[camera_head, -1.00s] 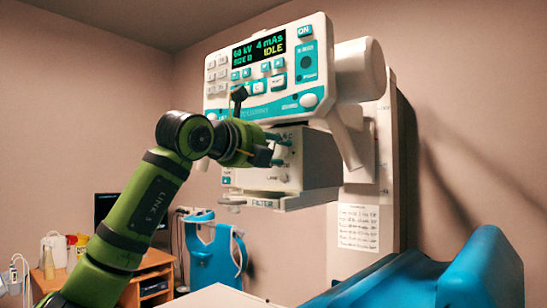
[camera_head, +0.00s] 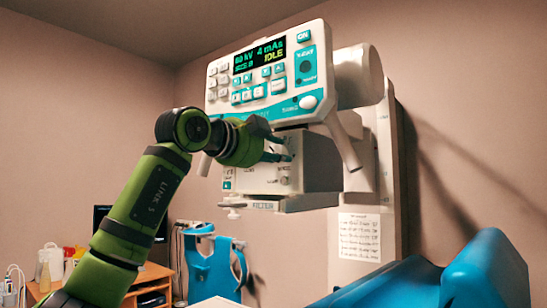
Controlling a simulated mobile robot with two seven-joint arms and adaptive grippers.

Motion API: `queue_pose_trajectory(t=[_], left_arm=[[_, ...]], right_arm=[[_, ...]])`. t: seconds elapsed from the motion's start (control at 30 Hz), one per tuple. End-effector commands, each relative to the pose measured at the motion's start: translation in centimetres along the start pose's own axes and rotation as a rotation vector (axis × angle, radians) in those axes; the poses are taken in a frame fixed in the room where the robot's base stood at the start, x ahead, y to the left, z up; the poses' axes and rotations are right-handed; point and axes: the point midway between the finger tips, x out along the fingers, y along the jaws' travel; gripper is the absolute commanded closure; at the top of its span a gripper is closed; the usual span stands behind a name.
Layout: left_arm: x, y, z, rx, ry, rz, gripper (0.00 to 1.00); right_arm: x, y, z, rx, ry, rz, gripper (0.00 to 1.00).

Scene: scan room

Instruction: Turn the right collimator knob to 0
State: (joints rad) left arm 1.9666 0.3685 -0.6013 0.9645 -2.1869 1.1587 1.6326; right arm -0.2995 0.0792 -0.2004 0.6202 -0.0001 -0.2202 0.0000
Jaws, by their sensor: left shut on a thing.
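The white collimator box (camera_head: 258,180) hangs under the x-ray console, with a FILTER label below its front. My left gripper (camera_head: 284,151) reaches in from the left at the upper right of the box's front face. Its dark fingers are shut at the place of the right collimator knob, which they mostly hide. The knob's pointer and scale cannot be read. The green wrist covers the upper left of the box front. My right gripper is not in view.
The console (camera_head: 262,75) above shows 60 kV, 4 mAs and IDLE. A white handle (camera_head: 343,145) slants down at its right. A blue padded chair or table (camera_head: 440,280) fills the lower right. A wooden desk (camera_head: 155,275) stands at the back left.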

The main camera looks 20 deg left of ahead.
Motion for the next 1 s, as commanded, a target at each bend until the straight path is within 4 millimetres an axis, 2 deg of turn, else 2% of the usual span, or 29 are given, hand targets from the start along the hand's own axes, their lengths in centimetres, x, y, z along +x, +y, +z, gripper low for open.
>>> queue_pose_trajectory(t=[0.6,1.0], left_arm=[[0.1,0.3,-0.1,-0.565,0.025,-0.002,0.97],[0.1,0.2,0.0,-0.780,0.033,-0.005,0.97]], right_arm=[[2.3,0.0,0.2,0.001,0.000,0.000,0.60],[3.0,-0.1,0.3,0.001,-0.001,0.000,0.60]])
